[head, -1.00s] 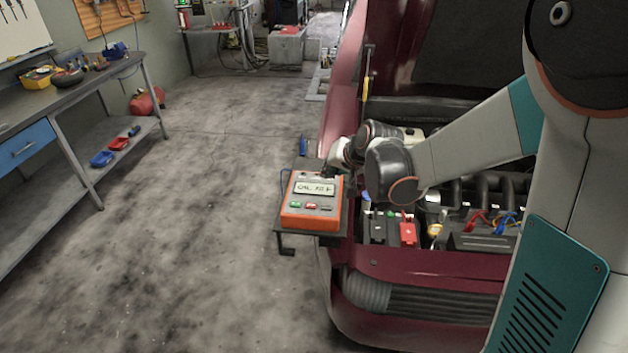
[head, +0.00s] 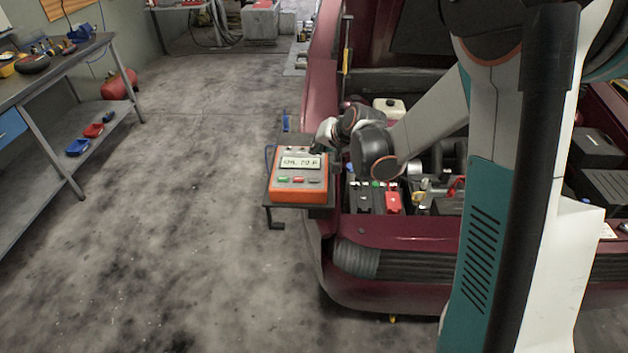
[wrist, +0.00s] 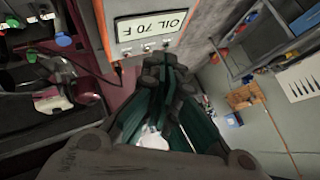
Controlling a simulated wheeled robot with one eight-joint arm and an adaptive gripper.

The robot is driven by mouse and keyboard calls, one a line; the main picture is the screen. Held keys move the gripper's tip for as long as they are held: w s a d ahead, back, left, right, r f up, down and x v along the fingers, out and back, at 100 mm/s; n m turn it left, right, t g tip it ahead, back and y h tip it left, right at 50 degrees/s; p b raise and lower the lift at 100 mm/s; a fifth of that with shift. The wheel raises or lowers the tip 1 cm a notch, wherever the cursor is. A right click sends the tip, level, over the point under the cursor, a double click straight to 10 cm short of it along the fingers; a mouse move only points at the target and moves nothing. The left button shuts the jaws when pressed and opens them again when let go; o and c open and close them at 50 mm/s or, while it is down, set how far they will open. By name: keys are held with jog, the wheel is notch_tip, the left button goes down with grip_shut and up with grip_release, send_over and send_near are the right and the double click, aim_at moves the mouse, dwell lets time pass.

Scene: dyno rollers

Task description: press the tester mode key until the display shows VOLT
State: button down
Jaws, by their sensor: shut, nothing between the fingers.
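The orange tester (head: 299,194) lies on a small dark shelf at the car's front left corner. Its display (head: 300,162) shows what looks like OIL 70 F, which is clearer in the wrist view (wrist: 153,24). Below the display are a green key (head: 283,179), a red key (head: 298,180) and a grey key (head: 315,181); I cannot read their labels. My gripper (wrist: 170,66) is shut and empty, by the tester's far edge beyond the display. Small round grey fittings (wrist: 148,47) sit along that edge. In the head view my fingertips are mostly hidden; contact cannot be told.
The dark red car (head: 430,235) with its open engine bay stands right of the tester. A red-capped battery (head: 392,203) is close beside it. A workbench (head: 60,65) stands at the left. The floor (head: 190,200) between them is clear.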

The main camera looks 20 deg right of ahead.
aim_at(317, 178)
jog(key=shift+f+b, duration=2.8)
jog(key=shift+f, duration=1.3)
jog(key=shift+f+b, duration=0.4)
jog(key=shift+b, duration=0.05)
jog(key=shift+f+b, duration=0.35)
jog(key=shift+r, duration=0.1)
jog(key=shift+r+p, duration=0.45)
jog(key=shift+r, duration=0.25)
jog(key=shift+r+p, duration=1.6)
jog(key=shift+r, duration=0.9)
